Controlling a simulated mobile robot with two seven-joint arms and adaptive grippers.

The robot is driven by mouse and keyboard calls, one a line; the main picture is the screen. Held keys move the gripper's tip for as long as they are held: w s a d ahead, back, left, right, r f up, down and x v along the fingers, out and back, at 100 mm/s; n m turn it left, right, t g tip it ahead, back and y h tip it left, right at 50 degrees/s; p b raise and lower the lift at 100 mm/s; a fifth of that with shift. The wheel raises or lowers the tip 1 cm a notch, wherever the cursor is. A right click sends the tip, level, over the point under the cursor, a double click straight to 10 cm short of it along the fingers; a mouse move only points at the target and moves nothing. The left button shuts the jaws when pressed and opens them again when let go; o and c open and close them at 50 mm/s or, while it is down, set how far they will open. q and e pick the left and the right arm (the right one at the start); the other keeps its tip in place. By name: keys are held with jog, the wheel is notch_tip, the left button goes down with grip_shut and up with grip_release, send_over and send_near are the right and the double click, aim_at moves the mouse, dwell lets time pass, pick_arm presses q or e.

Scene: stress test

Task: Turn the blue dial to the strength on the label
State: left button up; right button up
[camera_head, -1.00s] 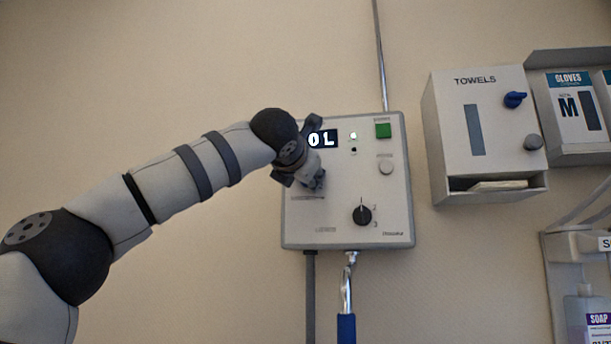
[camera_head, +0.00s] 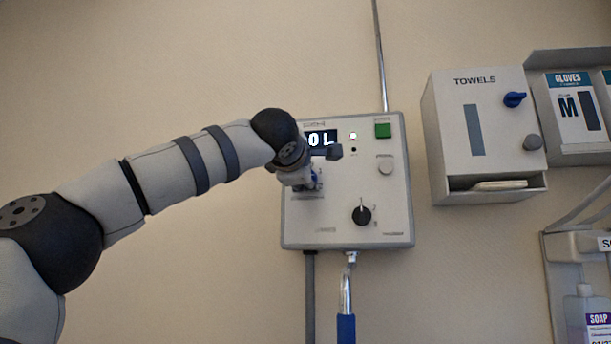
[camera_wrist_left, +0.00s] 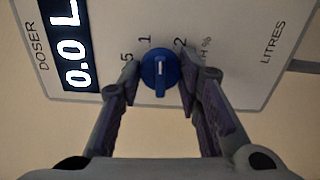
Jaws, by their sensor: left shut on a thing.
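The blue dial (camera_wrist_left: 160,74) is on the front of the doser panel (camera_head: 340,215). In the left wrist view it sits between both fingers of my left gripper (camera_wrist_left: 160,85), which is shut on its sides. Its white pointer line points up in that view, between the printed 1 and 2 as far as I can tell. The strength label is not readable in these frames. My right gripper is not in view.
The panel also has a lit display (camera_head: 322,139) showing 0.0 L in the wrist view, a green button (camera_head: 383,130), a pale button (camera_head: 385,166) and a black dial (camera_head: 362,215).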

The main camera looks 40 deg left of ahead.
pick_arm(q)
jog(key=m, duration=0.6)
jog(key=shift+f+m, duration=0.1)
jog(key=shift+m, duration=0.3)
dwell(0.3)
jog(key=o, duration=1.2)
jog(key=shift+d, duration=0.1)
jog(key=v, duration=1.2)
